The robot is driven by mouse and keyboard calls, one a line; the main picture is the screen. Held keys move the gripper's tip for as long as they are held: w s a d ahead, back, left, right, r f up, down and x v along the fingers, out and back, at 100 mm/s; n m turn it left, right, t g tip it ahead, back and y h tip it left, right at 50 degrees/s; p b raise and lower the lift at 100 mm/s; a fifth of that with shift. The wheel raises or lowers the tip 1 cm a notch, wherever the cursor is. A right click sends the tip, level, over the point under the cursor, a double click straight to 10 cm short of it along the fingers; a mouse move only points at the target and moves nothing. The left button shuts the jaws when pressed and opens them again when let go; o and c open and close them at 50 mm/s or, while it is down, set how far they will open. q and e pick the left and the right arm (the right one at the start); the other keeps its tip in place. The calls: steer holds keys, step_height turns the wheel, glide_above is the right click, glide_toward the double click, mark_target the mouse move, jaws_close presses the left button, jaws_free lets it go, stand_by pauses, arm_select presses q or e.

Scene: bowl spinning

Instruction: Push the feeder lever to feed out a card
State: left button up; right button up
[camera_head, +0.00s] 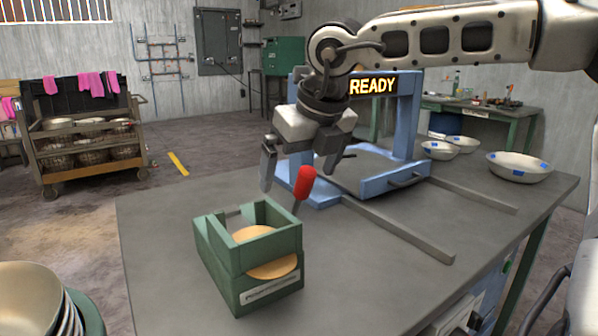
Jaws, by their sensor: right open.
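The feeder (221,268) is a green open-topped box with a label on its front, standing on the grey table. A round tan card (272,267) sticks out of its front slot. The feeder lever, with a red knob (304,182), rises beside the box's far right side and leans right. My right gripper (299,180) comes down from above with its fingers apart, one on each side of the red knob. I cannot tell whether a finger touches it. My left gripper is not in view.
A blue frame (408,115) with a READY sign stands behind my right gripper. Bowls with blue tape (519,167) sit at the table's right. Stacked bowls (30,300) are at the lower left. Metal rails (400,230) lie on the table (345,290), whose front middle is clear.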

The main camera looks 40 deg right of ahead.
steer(key=p+v, duration=0.3)
steer(key=v, duration=0.4)
steer(key=shift+s+r, duration=0.2)
steer(key=shift+r, duration=0.2)
